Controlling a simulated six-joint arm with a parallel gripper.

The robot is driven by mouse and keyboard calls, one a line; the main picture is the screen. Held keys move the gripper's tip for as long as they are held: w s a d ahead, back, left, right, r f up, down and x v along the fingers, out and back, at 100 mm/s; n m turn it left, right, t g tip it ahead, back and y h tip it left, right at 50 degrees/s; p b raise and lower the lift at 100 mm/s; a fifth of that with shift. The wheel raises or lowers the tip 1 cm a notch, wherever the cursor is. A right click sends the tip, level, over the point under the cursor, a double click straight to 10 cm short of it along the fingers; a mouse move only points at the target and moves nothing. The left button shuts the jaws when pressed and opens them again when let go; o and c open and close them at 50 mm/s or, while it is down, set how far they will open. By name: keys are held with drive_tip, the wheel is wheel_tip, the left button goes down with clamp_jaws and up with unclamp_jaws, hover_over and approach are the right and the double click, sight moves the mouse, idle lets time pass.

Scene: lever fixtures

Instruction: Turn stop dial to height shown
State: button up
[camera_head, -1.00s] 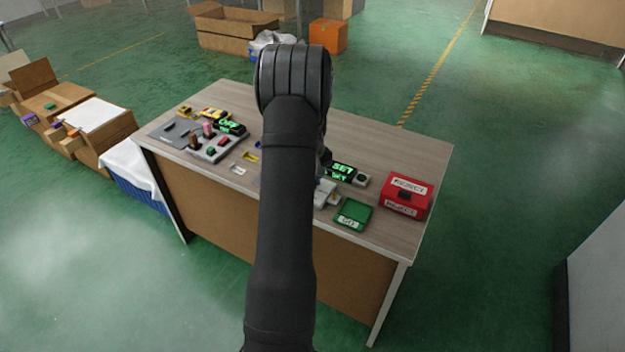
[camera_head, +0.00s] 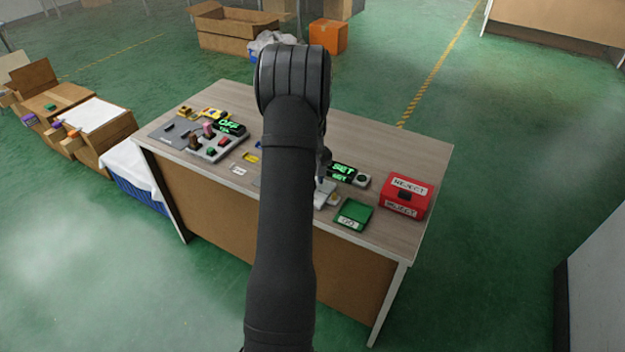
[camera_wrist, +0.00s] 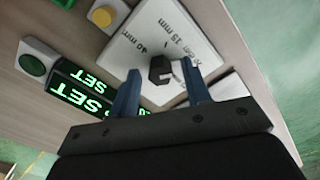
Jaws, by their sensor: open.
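The stop dial is a dark knob (camera_wrist: 161,70) with a light notch, on a pale plate (camera_wrist: 190,38) marked "40 mm", "15 mm" and a third, unclear label. My gripper (camera_wrist: 160,67) is open in the wrist view, its blue fingers on either side of the knob. I cannot tell if they touch it. In the head view my arm hides most of the gripper and the dial; part of the pale fixture (camera_head: 331,201) shows beside the arm. A black display (camera_wrist: 88,92) with green "SET" lies beside the plate; its other characters are partly behind a finger.
A green round button (camera_wrist: 32,65) and a yellow button (camera_wrist: 102,16) are near the dial. In the head view a green "GO" tray (camera_head: 355,213) and red "REJECT" box (camera_head: 405,196) stand right. A grey control panel (camera_head: 212,147) stands left. The table's back right is clear.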

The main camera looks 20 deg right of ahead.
wheel_tip(320, 180, up, 17)
drive_tip(key=shift+r, duration=0.2)
drive_tip(key=shift+f, duration=0.1)
idle(0.4)
wheel_tip(320, 180, down, 17)
drive_tip(key=shift+f, duration=0.15)
idle(0.4)
